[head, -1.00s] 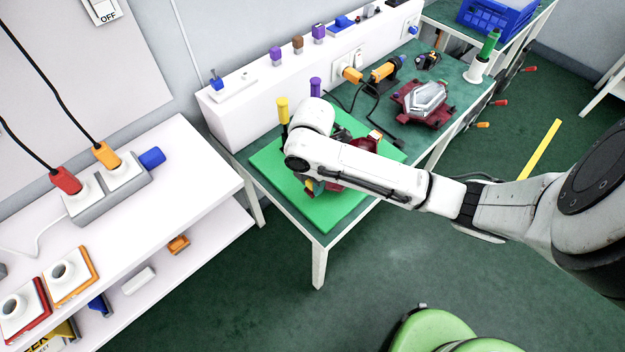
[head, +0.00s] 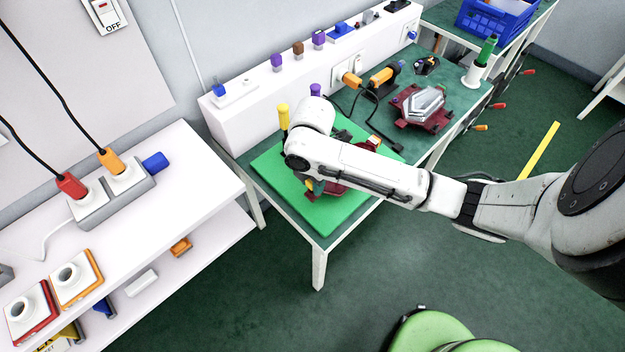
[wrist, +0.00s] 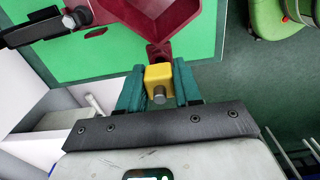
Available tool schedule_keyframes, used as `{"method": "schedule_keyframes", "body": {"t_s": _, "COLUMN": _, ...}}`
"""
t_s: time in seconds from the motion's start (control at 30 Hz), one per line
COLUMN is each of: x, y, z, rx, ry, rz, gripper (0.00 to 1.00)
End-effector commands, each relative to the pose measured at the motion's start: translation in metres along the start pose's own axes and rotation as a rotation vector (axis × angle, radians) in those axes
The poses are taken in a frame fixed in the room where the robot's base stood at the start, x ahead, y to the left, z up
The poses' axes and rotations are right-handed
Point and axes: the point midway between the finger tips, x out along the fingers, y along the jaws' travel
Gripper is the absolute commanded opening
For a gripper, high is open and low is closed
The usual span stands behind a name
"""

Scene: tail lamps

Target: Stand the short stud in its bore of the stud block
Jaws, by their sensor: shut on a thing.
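In the wrist view my gripper (wrist: 159,80) has its two teal fingers shut on a yellow block (wrist: 157,76) with a short grey metal pin standing out of it. Whether this is the short stud I cannot tell for certain. In the head view my arm covers most of the gripper and the work area on the mat (head: 335,212). I cannot pick out the stud block or its bore.
A yellow-handled post (head: 283,117) and a purple one (head: 314,89) stand behind my arm. A red fixture with a clear lamp (head: 425,104), an orange tool (head: 382,76) and cables lie farther right on the bench. A white ledge (head: 240,115) runs along the back.

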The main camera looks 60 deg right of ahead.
Motion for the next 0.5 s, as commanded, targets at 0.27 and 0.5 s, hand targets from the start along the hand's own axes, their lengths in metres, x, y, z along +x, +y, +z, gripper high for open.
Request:
{"method": "schedule_keyframes", "body": {"t_s": 0.27, "x": -0.0068, "y": 0.0, "z": 0.0, "rx": 0.0, "ry": 0.0, "rz": 0.0, "gripper": 0.0}}
{"method": "schedule_keyframes", "body": {"t_s": 0.5, "x": -0.0064, "y": 0.0, "z": 0.0001, "rx": 0.0, "ry": 0.0, "rz": 0.0, "gripper": 0.0}}
